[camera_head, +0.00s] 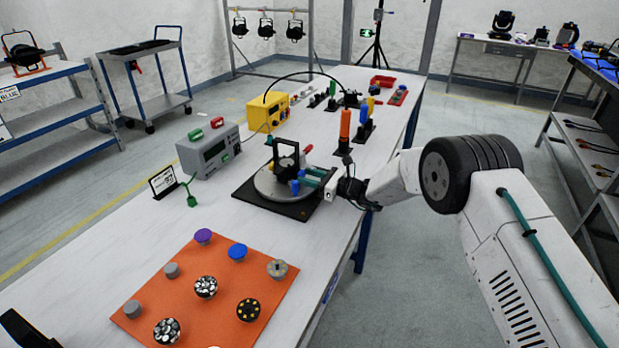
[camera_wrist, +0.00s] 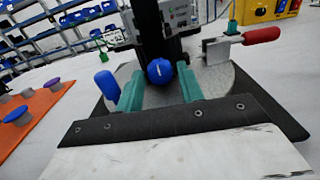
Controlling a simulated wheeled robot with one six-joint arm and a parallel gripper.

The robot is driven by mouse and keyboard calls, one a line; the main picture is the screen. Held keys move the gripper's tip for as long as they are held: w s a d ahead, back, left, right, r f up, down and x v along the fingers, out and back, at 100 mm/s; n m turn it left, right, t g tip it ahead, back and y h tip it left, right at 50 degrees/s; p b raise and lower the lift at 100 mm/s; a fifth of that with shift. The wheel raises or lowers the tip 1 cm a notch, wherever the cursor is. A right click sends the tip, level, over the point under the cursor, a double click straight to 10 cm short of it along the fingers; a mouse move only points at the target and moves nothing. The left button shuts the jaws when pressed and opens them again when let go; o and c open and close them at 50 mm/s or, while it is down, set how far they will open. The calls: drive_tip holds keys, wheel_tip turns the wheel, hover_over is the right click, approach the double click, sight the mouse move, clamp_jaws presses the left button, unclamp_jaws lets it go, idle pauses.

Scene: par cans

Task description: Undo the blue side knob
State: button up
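A dark upright fixture (camera_head: 285,155) stands on a round grey plate (camera_head: 248,192) over a black base. In the wrist view, a round blue knob (camera_wrist: 159,71) faces me on the dark upright part (camera_wrist: 150,30). My gripper (camera_wrist: 160,90) is open, with one teal finger on each side of the knob. I see gaps between fingers and knob; its exact depth between them is unclear. A second blue piece (camera_wrist: 108,84), longer and tilted, stands left of the fingers; it also shows in the head view (camera_head: 295,187). In the head view my gripper (camera_head: 311,178) reaches in from the right.
A red-handled clamp (camera_wrist: 261,35) is close right of the fixture. A grey box with a display (camera_head: 208,152) and a yellow box (camera_head: 268,112) stand behind. An orange mat (camera_head: 200,262) with several knobs lies at the front. The white tabletop (camera_head: 115,240) is bare at the left.

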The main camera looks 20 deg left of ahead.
drive_tip(key=c, duration=0.6)
drive_tip(key=shift+o, duration=0.2)
drive_tip(key=n, duration=0.4)
drive_tip(key=shift+n, duration=0.4)
drive_tip(key=o, duration=1)
drive_tip(key=d, duration=0.8)
drive_tip(key=shift+s, duration=0.35)
drive_tip(key=shift+a, duration=0.1)
